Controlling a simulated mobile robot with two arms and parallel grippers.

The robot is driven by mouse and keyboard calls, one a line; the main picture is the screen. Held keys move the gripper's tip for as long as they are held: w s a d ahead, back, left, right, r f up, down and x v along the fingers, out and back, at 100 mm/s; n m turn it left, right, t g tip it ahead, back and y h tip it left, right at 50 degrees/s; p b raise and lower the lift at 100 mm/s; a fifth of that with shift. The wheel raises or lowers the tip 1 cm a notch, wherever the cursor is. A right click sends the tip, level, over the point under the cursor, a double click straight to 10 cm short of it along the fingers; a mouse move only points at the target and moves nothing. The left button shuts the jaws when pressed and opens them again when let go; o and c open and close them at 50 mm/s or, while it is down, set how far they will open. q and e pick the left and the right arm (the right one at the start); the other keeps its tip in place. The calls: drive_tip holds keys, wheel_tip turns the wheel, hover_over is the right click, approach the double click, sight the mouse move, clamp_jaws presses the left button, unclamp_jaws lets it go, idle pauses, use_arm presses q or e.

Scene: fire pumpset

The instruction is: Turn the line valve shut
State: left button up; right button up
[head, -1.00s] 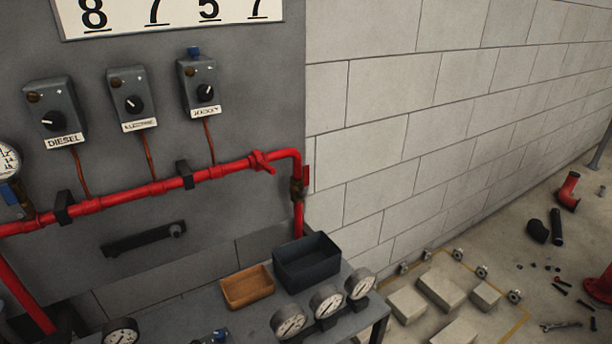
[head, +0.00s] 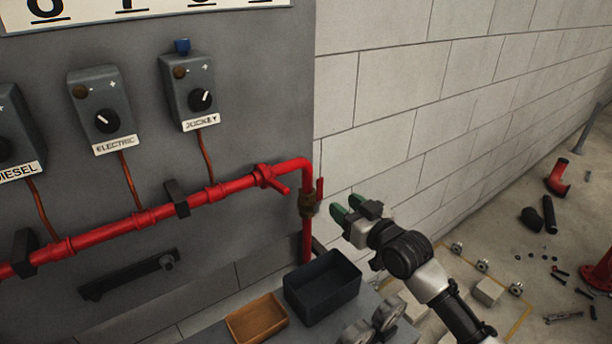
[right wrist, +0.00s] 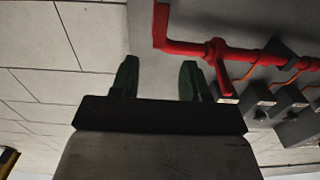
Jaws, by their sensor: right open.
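The red line pipe (head: 150,216) runs along the grey panel and bends down at its right end. A brass valve body (head: 307,204) with an upright red lever (head: 320,190) sits on the downward run. A red handle (head: 272,179) sits on the pipe just left of the bend; it also shows in the right wrist view (right wrist: 217,66). I cannot tell which of the two is the line valve. My right gripper (head: 348,207) is open and empty, a little right of the brass valve and apart from it. Its green fingers show in the right wrist view (right wrist: 159,66). My left gripper is out of view.
A dark bin (head: 322,286) and a brown tray (head: 257,318) stand below the pipe, with gauges (head: 388,314) to their right. Control boxes (head: 188,90) line the panel. The block wall (head: 450,110) is behind my gripper. Loose parts lie on the floor at right.

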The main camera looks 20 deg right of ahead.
sight(321, 186)
drive_tip(key=w, duration=0.1)
drive_tip(key=w+a, duration=0.1)
drive_tip(key=w+r+p, duration=0.1)
drive_tip(key=shift+w+a, duration=0.15)
drive_tip(key=shift+w, duration=0.15)
drive_tip(key=x, duration=0.3)
drive_tip(key=shift+w+a+f, duration=0.1)
drive_tip(key=shift+w+f, duration=0.1)
drive_tip(key=shift+w, duration=0.05)
drive_tip(key=shift+x, duration=1)
drive_tip(key=shift+w, duration=0.1)
drive_tip(key=shift+f, duration=0.1)
drive_tip(key=shift+c, duration=0.2)
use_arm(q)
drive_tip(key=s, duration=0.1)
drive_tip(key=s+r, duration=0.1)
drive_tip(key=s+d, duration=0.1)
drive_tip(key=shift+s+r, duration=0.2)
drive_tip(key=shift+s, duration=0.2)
use_arm(e)
clamp_jaws()
